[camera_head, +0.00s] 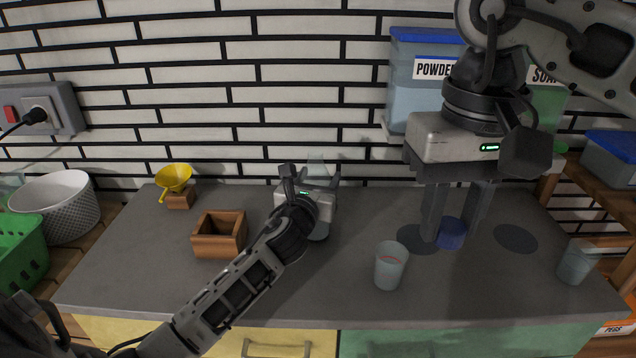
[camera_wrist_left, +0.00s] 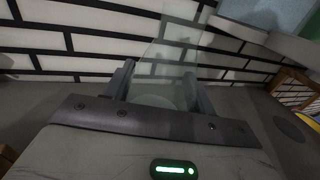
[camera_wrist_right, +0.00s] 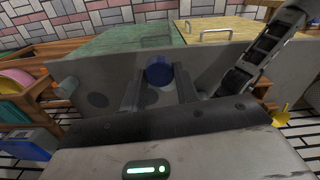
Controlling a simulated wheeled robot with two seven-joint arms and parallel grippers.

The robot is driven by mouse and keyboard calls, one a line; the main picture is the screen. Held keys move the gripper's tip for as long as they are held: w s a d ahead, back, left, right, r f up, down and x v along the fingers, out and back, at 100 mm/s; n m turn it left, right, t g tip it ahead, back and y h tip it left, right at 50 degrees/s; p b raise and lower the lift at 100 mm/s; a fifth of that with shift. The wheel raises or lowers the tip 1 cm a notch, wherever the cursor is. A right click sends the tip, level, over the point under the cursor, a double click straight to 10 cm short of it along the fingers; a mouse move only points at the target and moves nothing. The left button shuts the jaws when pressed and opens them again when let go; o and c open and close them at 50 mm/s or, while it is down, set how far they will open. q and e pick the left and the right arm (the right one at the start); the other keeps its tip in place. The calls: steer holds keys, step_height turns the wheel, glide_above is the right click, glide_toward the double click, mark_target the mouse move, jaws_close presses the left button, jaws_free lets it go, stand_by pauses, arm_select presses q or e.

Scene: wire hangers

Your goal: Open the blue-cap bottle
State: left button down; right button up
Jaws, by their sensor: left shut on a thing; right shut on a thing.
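The clear, see-through bottle (camera_head: 317,168) stands upright on the grey counter, left of centre. My left gripper (camera_head: 311,198) is shut around it; the left wrist view shows its clear tapered body (camera_wrist_left: 168,55) between the fingers. No cap shows on its top. The blue cap (camera_head: 451,234) is at the right, apart from the bottle. My right gripper (camera_head: 455,222) points down and is shut on this cap. The cap also shows between the fingertips in the right wrist view (camera_wrist_right: 159,70). It seems to be a little above the counter.
A clear cup (camera_head: 390,268) with a red line stands front centre; another cup (camera_head: 576,262) stands at the right edge. A wooden box (camera_head: 219,243) and a yellow funnel (camera_head: 173,178) are left. A blue-lidded powder container (camera_head: 412,90) is behind my right gripper.

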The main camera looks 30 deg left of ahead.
arm_select(q)
steer(key=shift+f, duration=0.1)
steer(key=shift+f, duration=0.1)
steer(key=shift+c, duration=2.4)
jaws_free()
